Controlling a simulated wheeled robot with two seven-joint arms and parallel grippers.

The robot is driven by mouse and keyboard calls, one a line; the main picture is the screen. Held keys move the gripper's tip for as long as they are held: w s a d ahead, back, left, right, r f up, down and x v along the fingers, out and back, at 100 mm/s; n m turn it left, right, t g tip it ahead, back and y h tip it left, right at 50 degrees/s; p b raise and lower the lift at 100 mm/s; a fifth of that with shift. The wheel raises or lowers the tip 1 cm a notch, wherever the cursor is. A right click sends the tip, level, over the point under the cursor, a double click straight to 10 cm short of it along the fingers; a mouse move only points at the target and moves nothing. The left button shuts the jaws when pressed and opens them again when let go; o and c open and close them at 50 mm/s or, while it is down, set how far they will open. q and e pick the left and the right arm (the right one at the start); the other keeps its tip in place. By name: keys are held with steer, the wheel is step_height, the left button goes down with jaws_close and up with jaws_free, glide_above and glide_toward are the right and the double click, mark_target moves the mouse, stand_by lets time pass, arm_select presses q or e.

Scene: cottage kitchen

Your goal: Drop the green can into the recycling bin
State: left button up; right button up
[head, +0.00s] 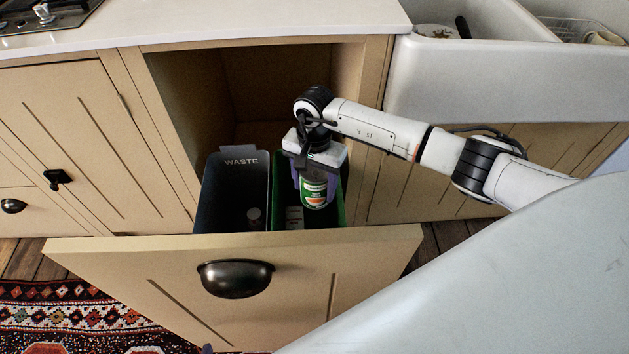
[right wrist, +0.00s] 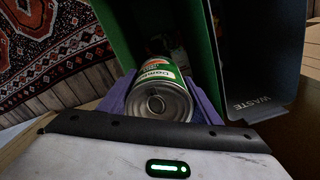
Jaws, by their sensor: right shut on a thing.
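The green can (head: 316,190), with a white and orange label, is held in my right gripper (head: 316,186). The gripper points down with its purple fingers on either side of the can. The can is over the green recycling bin (head: 338,215), which stands in the pulled-out drawer. In the right wrist view the can (right wrist: 160,98) shows its metal end towards the camera, between the purple fingers (right wrist: 158,100), with the green bin wall (right wrist: 195,45) beyond. A pale item lies inside the green bin. My left gripper is not in view.
A dark bin marked WASTE (head: 235,190) stands directly left of the green bin, with a small item inside. The drawer front (head: 130,275) stands out into the room. The counter (head: 240,22) and white sink (head: 480,85) are above.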

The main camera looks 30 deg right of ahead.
mark_target(314, 171)
steer(key=shift+f, duration=0.6)
steer(key=o, duration=1.1)
steer(key=shift+r, duration=0.2)
step_height(314, 171, up, 10)
steer(key=shift+r+p, duration=0.1)
steer(key=shift+p, duration=0.5)
